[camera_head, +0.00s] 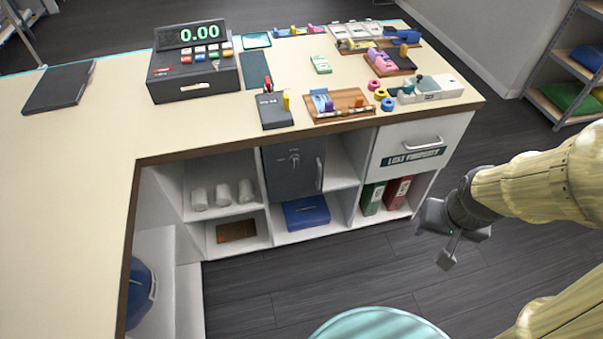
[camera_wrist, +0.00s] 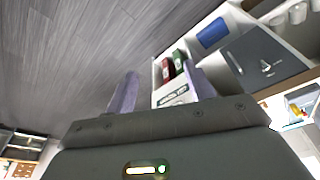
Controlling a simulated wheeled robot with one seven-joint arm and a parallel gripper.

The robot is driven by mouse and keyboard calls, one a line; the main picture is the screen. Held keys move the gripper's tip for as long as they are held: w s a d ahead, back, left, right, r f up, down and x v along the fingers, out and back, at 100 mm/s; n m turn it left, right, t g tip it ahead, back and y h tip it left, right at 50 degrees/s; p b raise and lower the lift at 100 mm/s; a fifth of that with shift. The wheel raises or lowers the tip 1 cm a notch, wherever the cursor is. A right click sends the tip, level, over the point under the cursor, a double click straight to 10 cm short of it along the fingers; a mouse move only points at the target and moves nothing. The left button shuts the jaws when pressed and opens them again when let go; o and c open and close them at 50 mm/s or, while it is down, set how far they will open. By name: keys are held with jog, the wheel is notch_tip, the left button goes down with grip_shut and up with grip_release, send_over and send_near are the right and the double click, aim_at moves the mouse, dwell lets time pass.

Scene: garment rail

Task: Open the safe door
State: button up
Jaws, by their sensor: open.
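The safe is a dark grey box in the shelf under the counter, and its door (camera_head: 292,172) looks shut. A dial or key-like knob (camera_head: 294,159) sits on the upper middle of the door, and an upright handle (camera_head: 319,174) is at its right edge. The safe door also shows in the wrist view (camera_wrist: 262,66), tilted, at the upper right. My gripper (camera_head: 440,240) is open and empty, over the floor to the right of the shelves and well apart from the safe. Its two fingers show in the wrist view (camera_wrist: 162,92).
A blue box (camera_head: 306,213) sits below the safe. White cups (camera_head: 222,194) stand on its left. Red and green binders (camera_head: 386,196) stand under the lost property drawer (camera_head: 415,150) on its right. A light blue round seat (camera_head: 380,325) stands on the floor in front.

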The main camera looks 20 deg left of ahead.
aim_at(320, 174)
jog(key=w+f+t+b, duration=0.1)
jog(key=w+f+b, duration=0.1)
jog(key=w+f, duration=0.1)
jog(key=w+a+f+n+t+b, duration=0.1)
jog(key=w+f+b, duration=0.2)
jog(key=f, duration=0.1)
jog(key=w+a+f+n+t+b, duration=0.1)
jog(key=w+f+b, duration=0.2)
jog(key=shift+w+f, duration=0.15)
jog(key=shift+w, duration=0.1)
jog(key=c, duration=0.4)
jog(key=w+a+f+n+t+y+b, duration=0.2)
jog(key=w+a+f+y+b, duration=0.2)
jog(key=a+f+b, duration=0.2)
jog(key=w+a+f+n+t+y+b, duration=0.2)
jog(key=a+f+b, duration=0.4)
jog(key=f+b, duration=0.3)
jog(key=w+a+f+n+t+y+b, duration=0.2)
jog(key=w+a+f+t+y+b, duration=0.1)
jog(key=w+a+f+y+b, duration=0.3)
jog(key=shift+a+f+n+b, duration=0.15)
jog(key=shift+f+b, duration=0.5)
jog(key=shift+b, duration=0.15)
jog(key=shift+a+f+n+b, duration=0.1)
jog(key=shift+f+n+b, duration=0.05)
jog(key=shift+f+b, duration=0.55)
jog(key=shift+r, duration=0.1)
